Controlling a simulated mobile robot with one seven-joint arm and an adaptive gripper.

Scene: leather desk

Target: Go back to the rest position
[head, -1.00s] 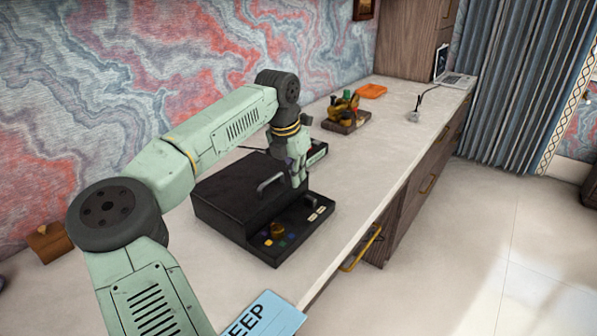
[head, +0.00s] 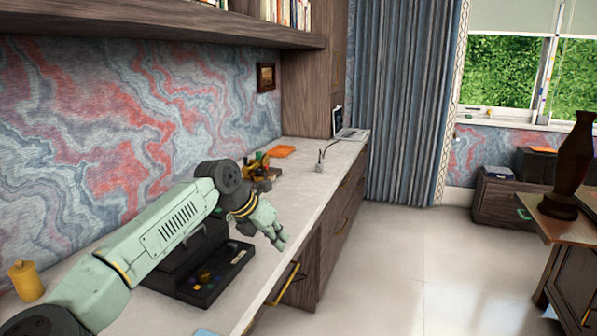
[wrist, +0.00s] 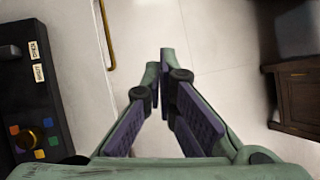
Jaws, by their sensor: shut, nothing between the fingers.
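My gripper (head: 281,242) is pale green with dark pads and hangs over the front edge of the desk in the head view. In the wrist view its fingertips (wrist: 160,62) are together with nothing between them, and the pale floor lies beyond. The black box with a control panel (head: 210,272) sits on the desk to the left of my gripper, apart from it and partly hidden behind my arm. Its panel with a knob and coloured buttons (wrist: 38,120) shows at the left of the wrist view.
An orange tray (head: 284,151) and a yellow item (head: 257,165) stand near the wall. A yellow container (head: 26,280) is at front left. The floor (head: 400,270) to the right is clear; a wooden table (head: 560,222) stands beyond.

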